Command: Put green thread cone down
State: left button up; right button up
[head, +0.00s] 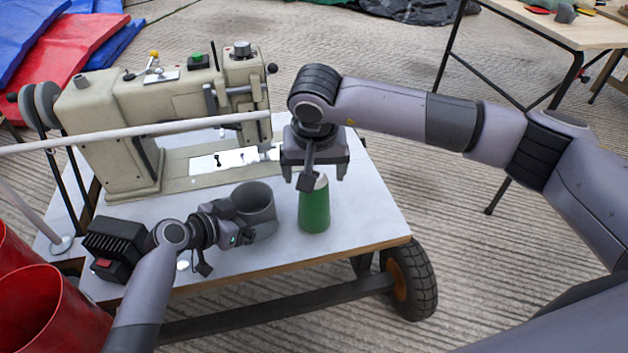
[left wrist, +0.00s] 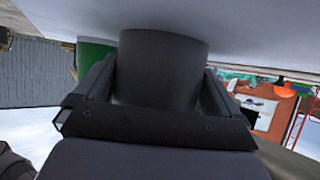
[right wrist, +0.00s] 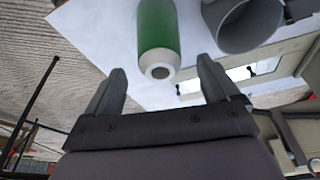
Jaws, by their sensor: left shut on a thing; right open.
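The green thread cone (head: 314,208) stands upright on the white table of the sewing cart (head: 370,222), near its front right part. In the right wrist view the cone (right wrist: 158,30) shows its pale top with a hole, ahead of the fingertips. My right gripper (head: 314,176) is open above the cone, with its fingers apart and nothing between them. My left gripper (head: 238,222) is shut on a grey cup (head: 256,203) just left of the cone. The cup also shows between the fingers in the left wrist view (left wrist: 160,65), with the cone partly hidden behind it.
A beige sewing machine (head: 165,110) fills the back of the table. A black box with a red switch (head: 115,245) is at its front left. Red bins (head: 45,310) stand at lower left. The table right of the cone is clear.

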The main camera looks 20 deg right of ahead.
jog(key=v, duration=0.5)
jog(key=shift+w, duration=0.1)
jog(key=shift+o, duration=0.4)
jog(key=shift+s+r, duration=0.25)
jog(key=shift+r, duration=0.35)
jog(key=x, duration=1.2)
jog(key=shift+a+f, duration=0.1)
jog(key=shift+f, duration=0.05)
jog(key=c, duration=1.7)
notch_tip(320, 180, up, 10)
